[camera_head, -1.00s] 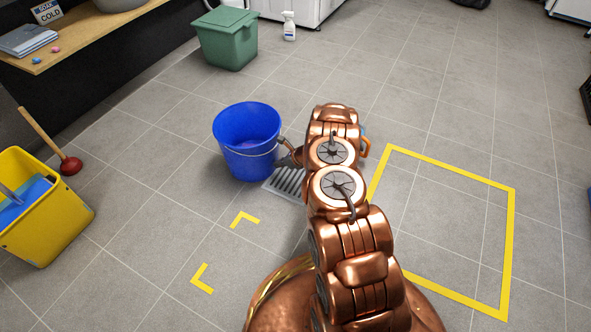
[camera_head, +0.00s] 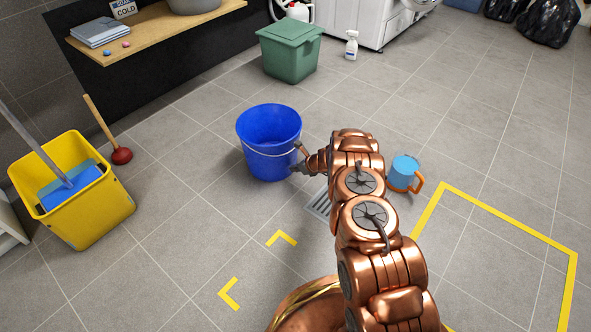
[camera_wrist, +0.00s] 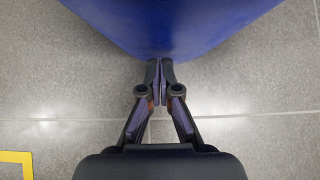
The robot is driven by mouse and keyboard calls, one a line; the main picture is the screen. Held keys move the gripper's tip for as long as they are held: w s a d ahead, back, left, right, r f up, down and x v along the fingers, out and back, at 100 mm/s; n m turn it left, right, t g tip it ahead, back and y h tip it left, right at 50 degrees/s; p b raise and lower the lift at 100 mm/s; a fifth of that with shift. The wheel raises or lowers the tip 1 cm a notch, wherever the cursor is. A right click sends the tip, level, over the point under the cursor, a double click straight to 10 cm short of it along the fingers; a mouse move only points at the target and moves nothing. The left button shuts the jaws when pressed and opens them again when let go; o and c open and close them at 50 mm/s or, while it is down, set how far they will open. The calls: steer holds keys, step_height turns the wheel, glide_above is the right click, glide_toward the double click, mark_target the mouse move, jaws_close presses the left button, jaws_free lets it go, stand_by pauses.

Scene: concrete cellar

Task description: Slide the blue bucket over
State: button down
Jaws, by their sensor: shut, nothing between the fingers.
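The blue bucket (camera_head: 268,150) stands upright on the tiled floor left of my arm, its wire handle hanging at the front. My gripper (camera_head: 303,160) is at the bucket's right side, low down. In the wrist view the fingertips (camera_wrist: 160,70) are together with nothing between them. They meet the lower edge of the bucket's blue wall (camera_wrist: 165,25) and appear to touch it. Two yellow corner marks (camera_head: 281,237) lie on the floor in front of the bucket. A yellow outlined rectangle (camera_head: 500,218) lies at the right, partly cut off.
A floor grate (camera_head: 318,206) is partly behind my arm. A blue jug (camera_head: 403,172) with an orange handle stands right of my arm. A yellow mop bucket (camera_head: 95,215) and plunger (camera_head: 121,156) are at the left. A green bin (camera_head: 290,55) and spray bottle (camera_head: 351,46) stand behind.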

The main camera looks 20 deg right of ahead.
steer(key=shift+s+d, duration=0.3)
steer(key=shift+d, duration=0.05)
steer(key=shift+s+d, duration=0.3)
steer(key=shift+s, duration=0.25)
steer(key=shift+s+d, duration=0.3)
steer(key=shift+s, duration=0.2)
steer(key=p+v, duration=0.4)
steer(key=v, duration=0.6)
steer(key=shift+s+d, duration=0.25)
steer(key=shift+s, duration=0.05)
